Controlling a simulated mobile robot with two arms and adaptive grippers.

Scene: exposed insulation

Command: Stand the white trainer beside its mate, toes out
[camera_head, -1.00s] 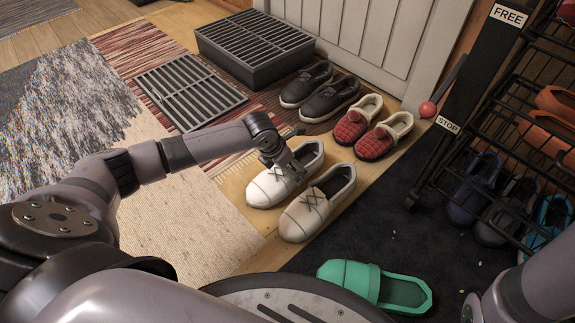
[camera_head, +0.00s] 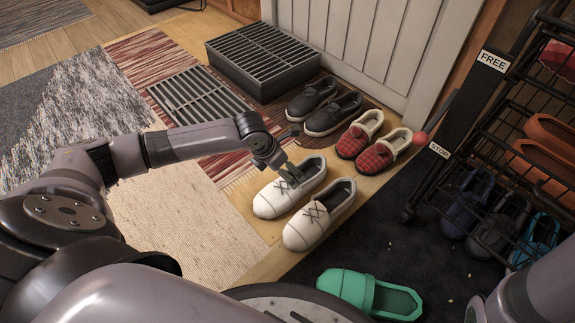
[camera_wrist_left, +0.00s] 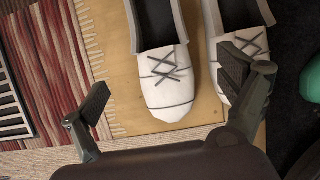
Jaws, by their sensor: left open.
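Two white trainers stand side by side on the wooden floor strip, toes towards me and heels towards the panelled door. The left trainer (camera_head: 271,201) and the right trainer (camera_head: 304,230) look upright, with a narrow gap between them. Both have dark crossed laces. My left gripper (camera_head: 288,176) is open over the left trainer and hides part of its opening. In the left wrist view, the left trainer (camera_wrist_left: 166,88) lies between the spread fingers of my left gripper (camera_wrist_left: 165,85). One finger overlaps the right trainer (camera_wrist_left: 212,48). I cannot tell whether they touch. My right gripper is out of view.
Black shoes (camera_head: 333,114) and red checked slippers (camera_head: 373,155) stand behind, by the door (camera_head: 360,45). A green clog (camera_head: 345,287) lies on the dark mat (camera_head: 425,225) in front. A wire shoe rack (camera_head: 455,165) stands at right. The beige rug (camera_head: 175,215) is clear.

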